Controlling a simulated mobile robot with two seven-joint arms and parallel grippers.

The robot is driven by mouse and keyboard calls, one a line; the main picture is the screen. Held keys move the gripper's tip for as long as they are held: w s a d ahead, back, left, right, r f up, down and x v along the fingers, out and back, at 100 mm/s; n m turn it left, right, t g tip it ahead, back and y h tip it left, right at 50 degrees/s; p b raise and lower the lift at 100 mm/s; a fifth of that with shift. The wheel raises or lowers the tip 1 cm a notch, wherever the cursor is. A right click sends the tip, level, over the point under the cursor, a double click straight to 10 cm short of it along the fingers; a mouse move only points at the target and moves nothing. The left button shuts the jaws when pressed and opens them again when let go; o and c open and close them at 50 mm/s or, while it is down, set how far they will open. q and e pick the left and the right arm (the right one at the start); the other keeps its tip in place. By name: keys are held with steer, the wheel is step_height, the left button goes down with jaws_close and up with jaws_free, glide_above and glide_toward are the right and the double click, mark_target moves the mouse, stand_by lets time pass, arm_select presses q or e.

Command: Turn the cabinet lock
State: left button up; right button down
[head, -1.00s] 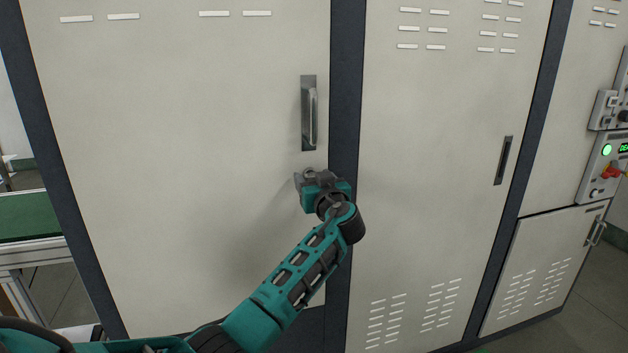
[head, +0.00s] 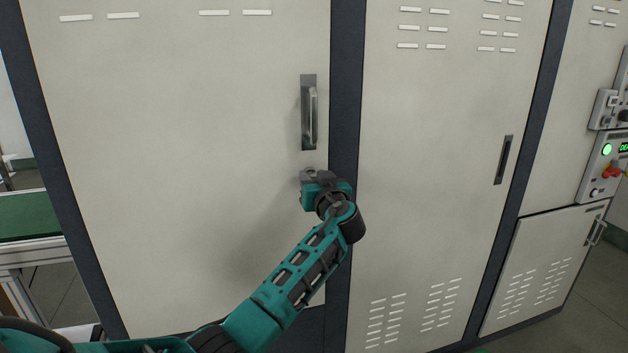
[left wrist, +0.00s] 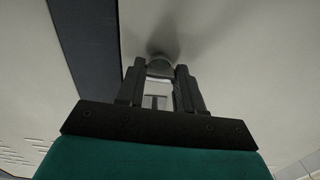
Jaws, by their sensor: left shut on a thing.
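The cabinet lock (head: 308,172) is a small grey metal piece on the pale cabinet door (head: 190,140), just below the door handle (head: 309,113). My left gripper (head: 314,177) is at the lock, close to the door, and hides most of it. In the left wrist view the two dark fingers of my left gripper (left wrist: 160,77) are shut on the lock, whose rounded grey part (left wrist: 159,64) shows between and beyond the fingertips. How far the lock is turned is hidden. My right gripper is in no view.
A dark frame post (head: 346,110) stands just right of the lock. Another cabinet door (head: 440,180) with a recessed handle is further right. A control panel (head: 606,165) with a green light and red knob is at the far right. A green-topped bench (head: 28,217) stands left.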

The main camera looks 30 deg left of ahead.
arm_select(q)
steer(key=m, duration=0.6)
steer(key=shift+m, duration=0.3)
steer(key=m+p, duration=0.2)
steer(key=m, duration=0.3)
steer(key=shift+m, duration=0.3)
steer(key=m+p, duration=0.1)
steer(key=m, duration=0.3)
steer(key=shift+m, duration=0.4)
steer(key=o, duration=1)
steer(key=shift+o, duration=0.2)
steer(key=v, duration=1.3)
steer(key=shift+b, duration=0.35)
